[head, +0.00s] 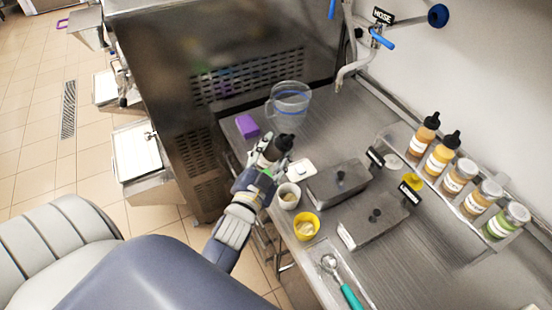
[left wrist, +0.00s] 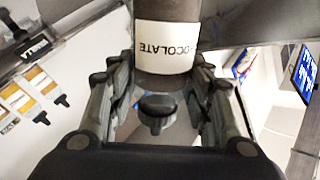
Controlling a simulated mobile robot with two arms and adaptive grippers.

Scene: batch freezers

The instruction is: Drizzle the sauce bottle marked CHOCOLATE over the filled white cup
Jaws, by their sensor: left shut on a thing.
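My left gripper (head: 264,168) is shut on the dark sauce bottle (head: 272,152). Its white label reading CHOCOLATE shows between the fingers in the left wrist view (left wrist: 167,47). The bottle's black cap points up and to the right in the head view; I cannot tell how far it tilts. The white cup (head: 289,196) stands on the steel counter just below and right of the gripper, with pale contents inside. The bottle is apart from the cup, beyond it. My right gripper is not in view.
A yellow cup (head: 306,225) stands close to the white cup. Lidded steel bins (head: 339,181) are to the right, with a rack of bottles and jars (head: 469,192) behind. A clear pitcher (head: 290,103), a purple block (head: 247,126) and a scoop (head: 340,278) are on the counter.

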